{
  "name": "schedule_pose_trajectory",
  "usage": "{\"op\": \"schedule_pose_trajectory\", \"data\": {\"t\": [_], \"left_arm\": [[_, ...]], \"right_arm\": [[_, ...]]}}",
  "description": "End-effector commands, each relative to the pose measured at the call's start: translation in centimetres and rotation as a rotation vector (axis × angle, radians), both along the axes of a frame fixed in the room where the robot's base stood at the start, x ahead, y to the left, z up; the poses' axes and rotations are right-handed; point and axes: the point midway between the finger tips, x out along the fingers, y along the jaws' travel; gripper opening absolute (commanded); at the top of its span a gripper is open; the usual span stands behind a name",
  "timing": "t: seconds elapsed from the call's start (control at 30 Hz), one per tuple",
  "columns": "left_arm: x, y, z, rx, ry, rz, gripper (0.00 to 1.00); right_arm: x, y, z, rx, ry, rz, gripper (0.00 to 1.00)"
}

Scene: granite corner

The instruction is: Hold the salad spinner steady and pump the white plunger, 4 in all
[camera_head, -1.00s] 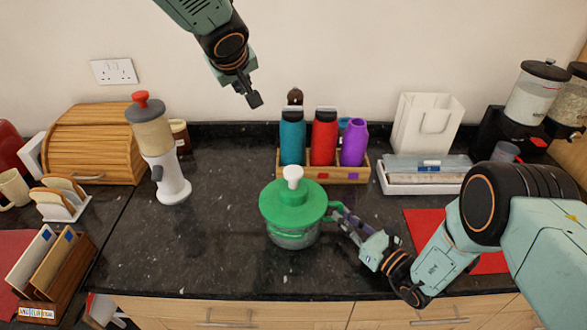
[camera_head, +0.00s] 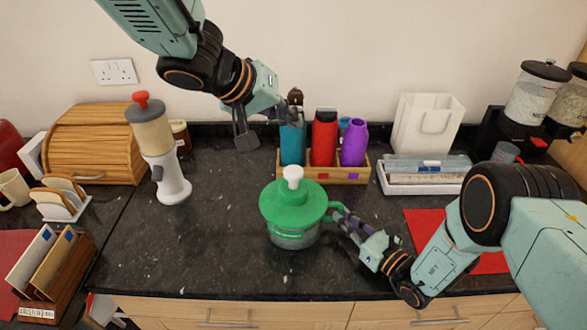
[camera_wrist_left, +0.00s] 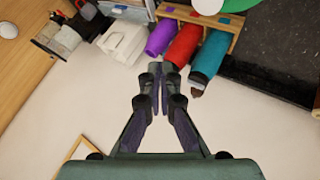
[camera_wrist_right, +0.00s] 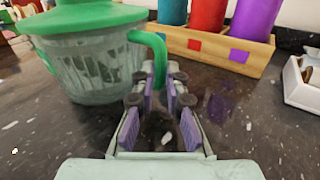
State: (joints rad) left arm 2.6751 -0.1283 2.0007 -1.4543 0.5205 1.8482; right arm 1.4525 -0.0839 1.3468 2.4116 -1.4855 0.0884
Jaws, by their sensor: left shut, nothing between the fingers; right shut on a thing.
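The salad spinner (camera_head: 290,210) stands upright on the dark counter, with a green lid, a clear bowl and a green side handle (camera_wrist_right: 152,42). Its white plunger (camera_head: 293,175) stands up from the middle of the lid. My right gripper (camera_head: 341,212) is shut on the green handle at the bowl's right side; the right wrist view shows its fingers (camera_wrist_right: 160,72) at the handle. My left gripper (camera_head: 284,110) is shut and empty, up near the teal bottle's top and apart from the plunger. Its closed fingers (camera_wrist_left: 154,78) also show in the left wrist view.
Teal, red (camera_head: 324,140) and purple bottles stand in a wooden rack (camera_head: 325,179) behind the spinner. A red-topped grinder (camera_head: 160,150) stands left. A white tray (camera_head: 425,188) and white bag (camera_head: 426,125) are at back right.

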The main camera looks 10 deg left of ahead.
Motion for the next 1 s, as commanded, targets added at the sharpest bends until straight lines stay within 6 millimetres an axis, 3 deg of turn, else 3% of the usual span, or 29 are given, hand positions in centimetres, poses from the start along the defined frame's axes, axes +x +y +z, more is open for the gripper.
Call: {"op": "schedule_pose_trajectory", "data": {"t": [0.17,0.7,1.0], "left_arm": [[0.0,0.0,-0.9,0.0,0.003,0.001,0.0],[0.0,0.0,-7.3,0.0,0.003,0.001,0.0],[0.1,0.0,-8.8,0.0,0.0,0.002,0.0]], "right_arm": [[0.1,0.0,0.1,0.001,-0.002,0.0,0.0],[0.1,0.0,0.1,0.001,-0.002,0.0,0.0],[0.1,0.0,0.1,0.001,-0.002,0.0,0.0]]}}
